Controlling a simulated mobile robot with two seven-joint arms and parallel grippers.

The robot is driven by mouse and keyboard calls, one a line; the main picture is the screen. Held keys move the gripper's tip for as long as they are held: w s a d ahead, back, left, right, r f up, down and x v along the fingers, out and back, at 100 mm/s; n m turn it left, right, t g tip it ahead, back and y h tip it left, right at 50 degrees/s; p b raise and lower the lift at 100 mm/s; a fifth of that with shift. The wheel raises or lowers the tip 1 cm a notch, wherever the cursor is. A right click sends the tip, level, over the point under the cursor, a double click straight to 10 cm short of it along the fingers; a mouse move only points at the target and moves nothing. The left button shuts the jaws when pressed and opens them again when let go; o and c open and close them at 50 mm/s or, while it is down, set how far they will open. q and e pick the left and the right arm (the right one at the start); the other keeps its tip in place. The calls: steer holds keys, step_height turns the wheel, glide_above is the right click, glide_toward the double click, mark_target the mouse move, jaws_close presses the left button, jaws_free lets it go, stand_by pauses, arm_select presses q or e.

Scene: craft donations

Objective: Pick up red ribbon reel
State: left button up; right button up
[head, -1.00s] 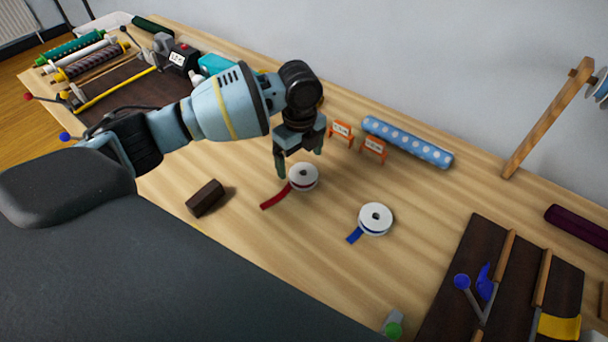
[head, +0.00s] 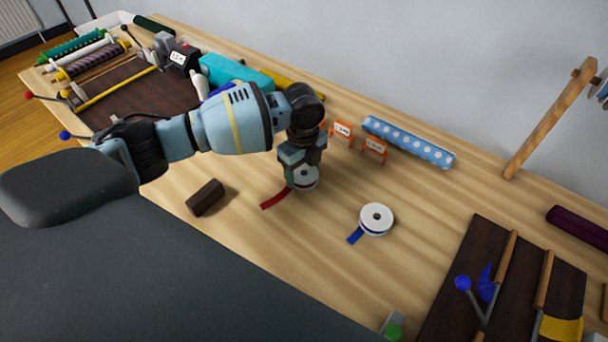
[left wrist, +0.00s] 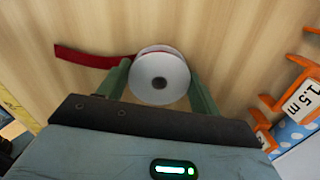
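The red ribbon reel (head: 306,180) is a white-sided spool lying flat on the table, with a red ribbon tail (head: 275,198) trailing to the lower left. My left gripper (head: 305,180) is down over it and hides part of it. In the left wrist view the reel (left wrist: 159,77) lies between the two green fingers of the left gripper (left wrist: 160,75), one on each side. The fingers look spread, close beside the reel; any contact is hard to tell.
A similar reel with a blue tail (head: 376,219) lies to the right. A dark brown block (head: 205,197) lies to the left. Orange label stands (head: 374,149) and a blue dotted roll (head: 408,142) are just behind. Open table surrounds the blue reel.

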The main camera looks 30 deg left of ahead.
arm_select(q)
steer(key=c, duration=0.4)
arm_select(e)
steer(key=shift+s, duration=0.35)
arm_select(q)
steer(key=shift+r, duration=0.5)
steer(key=r, duration=0.2)
steer(key=shift+s+a+r, duration=0.2)
steer(key=shift+s+r, duration=0.15)
steer(key=s+a, duration=0.1)
steer(key=s, duration=0.3)
steer(key=s+a, duration=0.2)
steer(key=s, duration=0.2)
steer(key=s+a+r+p, duration=0.1)
steer(key=s+a, duration=0.1)
steer(key=s, duration=0.2)
steer(key=shift+s+a+r, duration=0.1)
steer(key=shift+s, duration=0.25)
steer(key=shift+s+a, duration=0.2)
steer(key=shift+s, duration=0.55)
arm_select(e)
steer(key=shift+w+r, duration=0.45)
steer(key=shift+r, duration=0.15)
